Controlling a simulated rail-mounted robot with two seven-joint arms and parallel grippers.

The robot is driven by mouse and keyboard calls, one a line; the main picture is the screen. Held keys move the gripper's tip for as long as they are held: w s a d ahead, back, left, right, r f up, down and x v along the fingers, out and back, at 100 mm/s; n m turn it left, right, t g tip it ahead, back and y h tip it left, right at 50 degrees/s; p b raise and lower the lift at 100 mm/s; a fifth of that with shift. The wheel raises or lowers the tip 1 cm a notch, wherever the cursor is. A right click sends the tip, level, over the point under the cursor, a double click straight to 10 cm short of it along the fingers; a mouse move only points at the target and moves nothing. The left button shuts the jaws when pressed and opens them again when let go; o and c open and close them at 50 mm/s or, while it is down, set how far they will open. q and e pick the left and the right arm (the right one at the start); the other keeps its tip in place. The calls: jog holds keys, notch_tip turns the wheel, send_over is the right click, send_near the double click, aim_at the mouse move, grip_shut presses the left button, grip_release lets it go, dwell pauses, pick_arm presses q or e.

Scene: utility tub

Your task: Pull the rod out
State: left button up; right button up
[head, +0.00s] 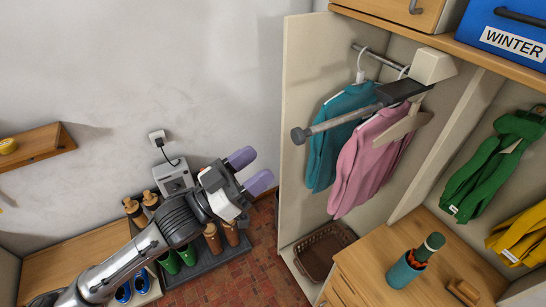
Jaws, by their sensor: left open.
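A grey rod (345,118) with a round knob at its near end sticks out towards the left, in front of the open wardrobe. Its far part meets a dark sleeve (402,90) by a cream block (432,66) at the top of the wardrobe. My left gripper (250,170) has purple fingertips spread apart with nothing between them. It shows to the left of and below the knob in the picture, apart from the rod. My right gripper is out of view.
A teal jacket (335,140) and a pink jacket (365,165) hang behind the rod. A shoe tray (212,262) lies below. A basket (322,250) sits on the wardrobe floor.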

pick_arm(q)
jog(key=shift+v, duration=0.95)
jog(key=shift+r, duration=0.1)
jog(key=w+a+f+t+y, duration=0.1)
jog(key=w+a+f+y, duration=0.2)
jog(key=f+y, duration=0.45)
jog(key=s+a+n+y+p, duration=0.2)
jog(key=s+a+n+y, duration=0.2)
jog(key=a+y, duration=0.6)
jog(key=s+f+n+g+p, duration=0.2)
jog(key=s+f+g, duration=0.3)
jog(key=s+f, duration=0.5)
jog(key=s+a+f+n+g+y+p, duration=0.1)
jog(key=s+f+n+g+p, duration=0.2)
jog(key=s+f, duration=0.8)
jog(key=s+g+p, duration=0.1)
jog(key=s+p, duration=0.1)
jog(key=s, duration=0.6)
jog(key=shift+a+f+g, duration=0.15)
jog(key=shift+a+g, duration=0.1)
jog(key=shift+g, duration=0.15)
